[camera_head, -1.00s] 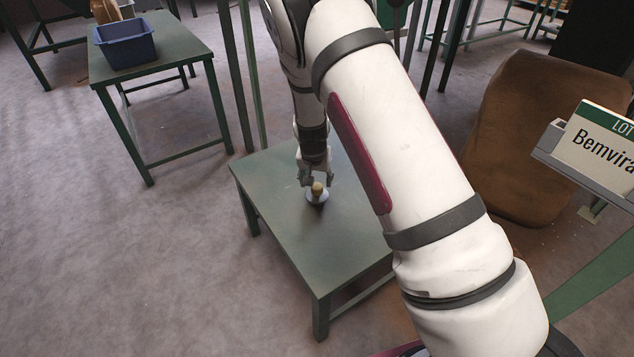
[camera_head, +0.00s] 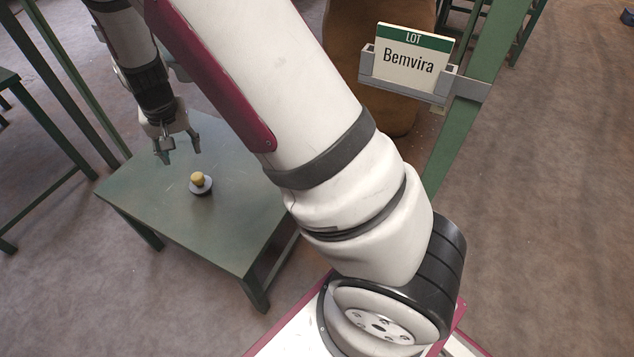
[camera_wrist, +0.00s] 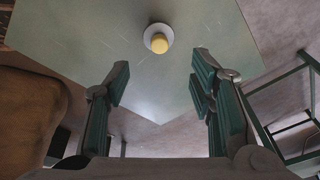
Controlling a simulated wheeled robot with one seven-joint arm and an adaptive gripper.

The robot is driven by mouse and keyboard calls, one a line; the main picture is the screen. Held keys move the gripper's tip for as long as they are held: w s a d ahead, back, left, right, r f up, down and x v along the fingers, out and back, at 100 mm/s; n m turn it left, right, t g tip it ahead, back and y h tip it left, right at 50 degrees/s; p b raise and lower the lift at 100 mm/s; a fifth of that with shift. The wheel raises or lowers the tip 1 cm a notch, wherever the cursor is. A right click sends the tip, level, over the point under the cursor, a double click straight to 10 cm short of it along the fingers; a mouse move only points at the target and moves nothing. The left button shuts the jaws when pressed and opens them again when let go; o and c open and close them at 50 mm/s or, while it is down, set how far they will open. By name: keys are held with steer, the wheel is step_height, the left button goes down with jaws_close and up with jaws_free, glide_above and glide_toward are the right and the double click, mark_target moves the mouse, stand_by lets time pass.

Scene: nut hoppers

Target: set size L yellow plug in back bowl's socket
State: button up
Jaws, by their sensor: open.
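A small yellow plug (camera_head: 198,178) stands upright at a round, pale grey piece (camera_head: 204,191) on a green table. The plug (camera_wrist: 159,43) and the pale round piece (camera_wrist: 151,32) also show in the wrist view, near the top centre. I cannot tell whether the round piece is a bowl with a socket or the plug's own base, nor how deep the plug sits. My gripper (camera_head: 179,153) is open and empty, above and behind the plug, apart from it. In the wrist view its two fingers (camera_wrist: 160,88) are spread wide with nothing between them. No size mark is readable.
The green table (camera_head: 232,228) is otherwise bare where visible. A sign reading "LOT Bemvira" (camera_head: 411,62) sits in a grey holder on a green post (camera_head: 484,75) at the right. A brown, rounded object (camera_head: 345,45) stands behind my arm. Another green table edge (camera_head: 8,78) shows at left.

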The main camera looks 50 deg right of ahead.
steer(key=s+r+n+g+y, duration=0.1)
steer(key=s+r+n+y, duration=0.15)
steer(key=s+r, duration=1.65)
steer(key=s+d+r+n+h, duration=0.1)
steer(key=s, duration=1.1)
steer(key=s+d+r+n+g+h, duration=0.1)
steer(key=s, duration=1)
steer(key=shift+s+d, duration=0.25)
steer(key=shift+s, duration=0.1)
steer(key=shift+n, duration=0.25)
